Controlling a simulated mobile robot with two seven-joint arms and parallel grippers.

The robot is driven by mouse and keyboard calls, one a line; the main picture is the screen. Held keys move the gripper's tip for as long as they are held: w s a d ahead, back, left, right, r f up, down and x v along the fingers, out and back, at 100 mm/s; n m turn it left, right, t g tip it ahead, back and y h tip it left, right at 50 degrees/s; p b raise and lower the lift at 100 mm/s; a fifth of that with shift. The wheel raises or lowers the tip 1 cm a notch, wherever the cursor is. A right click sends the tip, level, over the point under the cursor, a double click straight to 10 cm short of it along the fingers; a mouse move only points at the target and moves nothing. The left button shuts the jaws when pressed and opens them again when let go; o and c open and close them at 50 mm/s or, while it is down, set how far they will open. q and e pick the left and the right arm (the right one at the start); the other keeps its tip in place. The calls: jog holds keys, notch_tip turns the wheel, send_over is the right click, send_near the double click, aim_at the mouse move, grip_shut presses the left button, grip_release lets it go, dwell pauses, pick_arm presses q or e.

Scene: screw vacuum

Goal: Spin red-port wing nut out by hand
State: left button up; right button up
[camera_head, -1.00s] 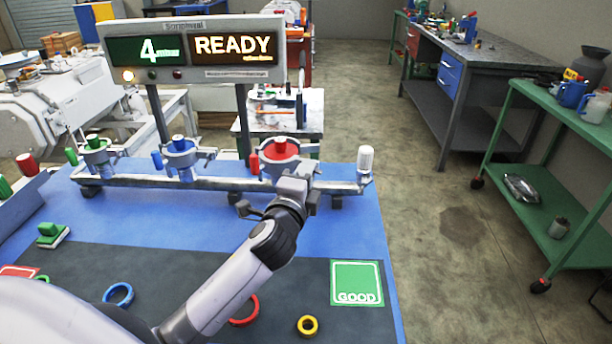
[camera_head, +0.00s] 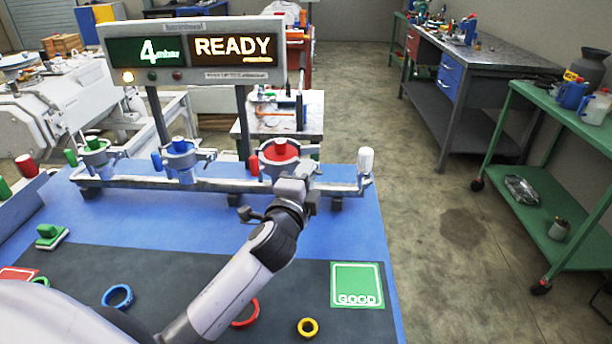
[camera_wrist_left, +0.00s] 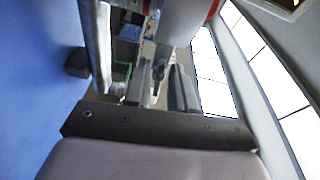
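The red port (camera_head: 280,151), a grey clamp ring with a red top, is at the right part of the manifold rail. My left gripper (camera_head: 297,184) is at the near right side of this port, close against the clamp. In the left wrist view its two fingers (camera_wrist_left: 160,85) stand a little apart with a narrow grey piece between them. I cannot tell whether they grip it. The wing nut is not clear in the head view, as the gripper covers that side. My right gripper is not in view.
Blue (camera_head: 181,150) and green (camera_head: 94,146) ports stand left on the same rail. A white-capped post (camera_head: 365,160) is at its right end. The display (camera_head: 192,50) reads 4 mbar, READY. Coloured rings and a green GOOD pad (camera_head: 357,283) lie on the dark mat.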

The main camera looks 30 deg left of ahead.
pick_arm(q)
jog(key=shift+s, duration=0.15)
jog(key=v, duration=0.7)
dwell(0.6)
